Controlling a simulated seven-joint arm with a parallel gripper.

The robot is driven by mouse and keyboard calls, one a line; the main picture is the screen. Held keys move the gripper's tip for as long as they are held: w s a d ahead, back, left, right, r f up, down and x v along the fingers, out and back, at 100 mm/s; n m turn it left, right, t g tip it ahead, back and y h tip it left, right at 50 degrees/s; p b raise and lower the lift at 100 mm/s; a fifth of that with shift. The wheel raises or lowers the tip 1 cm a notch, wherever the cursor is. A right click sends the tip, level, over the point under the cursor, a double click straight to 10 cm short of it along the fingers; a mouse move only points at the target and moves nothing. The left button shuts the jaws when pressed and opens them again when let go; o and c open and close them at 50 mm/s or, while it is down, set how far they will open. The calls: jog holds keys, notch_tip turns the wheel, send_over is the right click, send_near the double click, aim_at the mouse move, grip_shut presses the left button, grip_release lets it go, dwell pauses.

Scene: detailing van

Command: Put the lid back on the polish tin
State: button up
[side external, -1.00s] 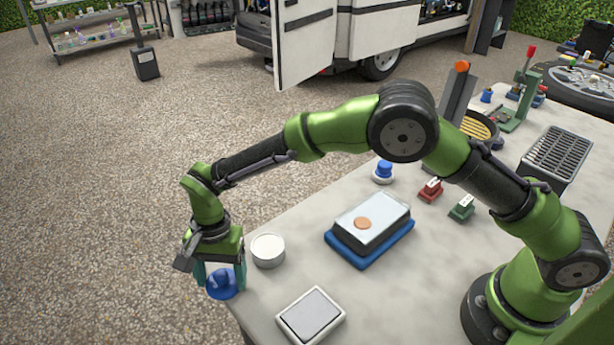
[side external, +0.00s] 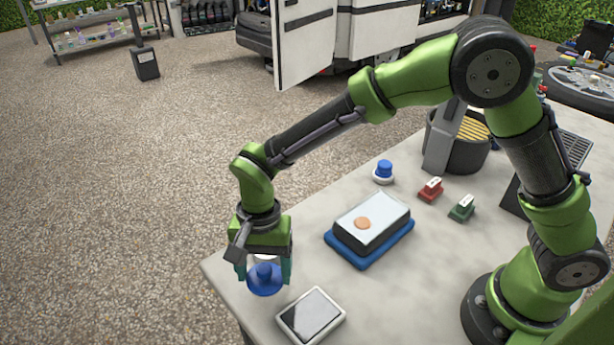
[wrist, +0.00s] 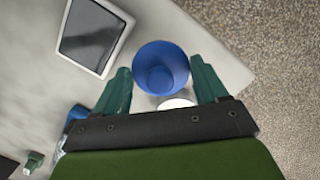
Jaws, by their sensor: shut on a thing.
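The blue lid (side external: 264,281), round with a raised knob, is between the fingers of my gripper (side external: 264,272), which is shut on it. In the wrist view the lid (wrist: 161,68) sits between the two teal fingertips (wrist: 160,82).
A white-framed grey pad (side external: 311,316) lies close in front of the lid. A blue tray (side external: 370,258) with a dark, pale-topped block (side external: 372,222) is to the right.

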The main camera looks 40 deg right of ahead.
jog(key=s+d, duration=0.2)
jog(key=s, duration=0.1)
jog(key=s+d, duration=0.1)
jog(key=shift+s+d+r, duration=0.3)
jog(key=shift+s+d, duration=0.05)
jog(key=shift+d, duration=0.05)
jog(key=shift+s+d, duration=0.15)
jog(key=shift+d, duration=0.2)
jog(key=shift+m, duration=0.3)
jog(key=w, duration=0.3)
jog(key=w+r, duration=0.1)
jog(key=w, duration=0.1)
jog(key=shift+w+d, duration=0.35)
jog(key=w+r, duration=0.1)
jog(key=w, duration=0.1)
jog(key=w+r, duration=0.1)
jog(key=w, duration=0.1)
jog(key=w+r, duration=0.1)
jog(key=w, duration=0.1)
jog(key=shift+w+d+r, duration=0.1)
jog(key=shift+d+r, duration=0.05)
jog(key=shift+r, duration=0.2)
jog(key=shift+f, duration=2.75)
jog(key=shift+f, duration=0.15)
